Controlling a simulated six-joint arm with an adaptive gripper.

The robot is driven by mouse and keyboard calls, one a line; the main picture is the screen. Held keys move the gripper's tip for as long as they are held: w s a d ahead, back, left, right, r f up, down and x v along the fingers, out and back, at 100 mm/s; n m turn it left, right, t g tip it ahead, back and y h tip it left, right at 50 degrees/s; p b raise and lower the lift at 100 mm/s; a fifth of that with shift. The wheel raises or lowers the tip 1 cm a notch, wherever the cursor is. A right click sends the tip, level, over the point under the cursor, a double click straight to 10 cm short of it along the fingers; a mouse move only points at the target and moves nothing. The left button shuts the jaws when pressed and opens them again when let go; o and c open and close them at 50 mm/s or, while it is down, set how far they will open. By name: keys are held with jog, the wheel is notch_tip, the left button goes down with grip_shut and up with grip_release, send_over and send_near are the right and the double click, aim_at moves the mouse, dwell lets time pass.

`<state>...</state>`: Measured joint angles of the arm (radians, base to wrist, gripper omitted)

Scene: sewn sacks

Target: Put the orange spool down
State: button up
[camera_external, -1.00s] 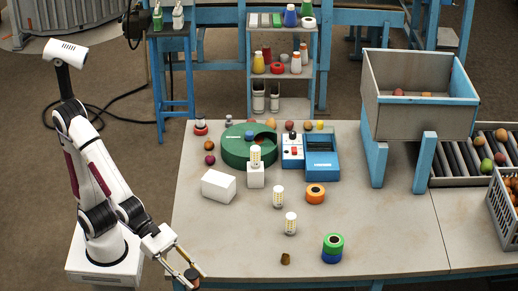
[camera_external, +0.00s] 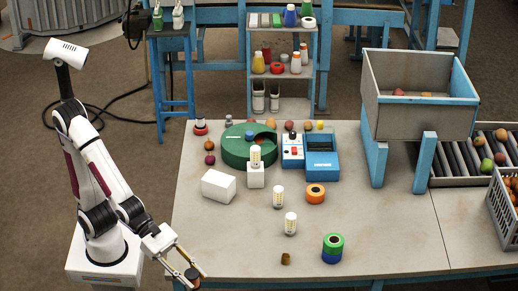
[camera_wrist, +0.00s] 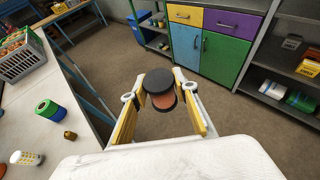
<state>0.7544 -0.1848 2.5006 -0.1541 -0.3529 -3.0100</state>
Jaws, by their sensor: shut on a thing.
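My gripper (camera_external: 188,274) is shut on a short cylinder with a black top and a reddish-orange lower part (camera_wrist: 161,88). It holds this cylinder off the table's front left corner, over the floor; whether it is a spool I cannot tell. An orange ring-shaped spool (camera_external: 315,194) stands on the table, well to the right of my gripper and apart from it. A green ring on a blue one (camera_external: 332,249) stands nearer the table's front edge; the pair also shows in the wrist view (camera_wrist: 51,111).
The table (camera_external: 225,245) has bare room at front left. A white box (camera_external: 218,186), white bulbs (camera_external: 278,196) and a small brown piece (camera_external: 285,259) stand on it. A green round tray (camera_external: 233,152) is behind. A raised grey bin (camera_external: 420,112) stands at right.

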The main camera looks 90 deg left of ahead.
jog(key=w+a+f+n+t+y, duration=0.1)
jog(key=w+a+f+n+y, duration=0.2)
jog(key=w+a, duration=0.5)
jog(key=w+a+f+n+t+y, duration=0.1)
jog(key=w+a+f+n+y, duration=0.3)
jog(key=a, duration=0.8)
jog(key=w+a+f+n+t+y, duration=0.1)
jog(key=w+a+f+n+y, duration=0.15)
jog(key=w+a, duration=0.6)
jog(key=s+a+n+g+y, duration=0.1)
jog(key=a+n+g+y, duration=0.4)
jog(key=a, duration=2.5)
jog(key=n+y, duration=0.4)
jog(key=y, duration=0.1)
jog(key=shift+s+a+f, duration=0.25)
jog(key=shift+s+f, duration=0.05)
jog(key=shift+s, duration=0.1)
jog(key=shift+f, duration=3.15)
jog(key=shift+f, duration=1.85)
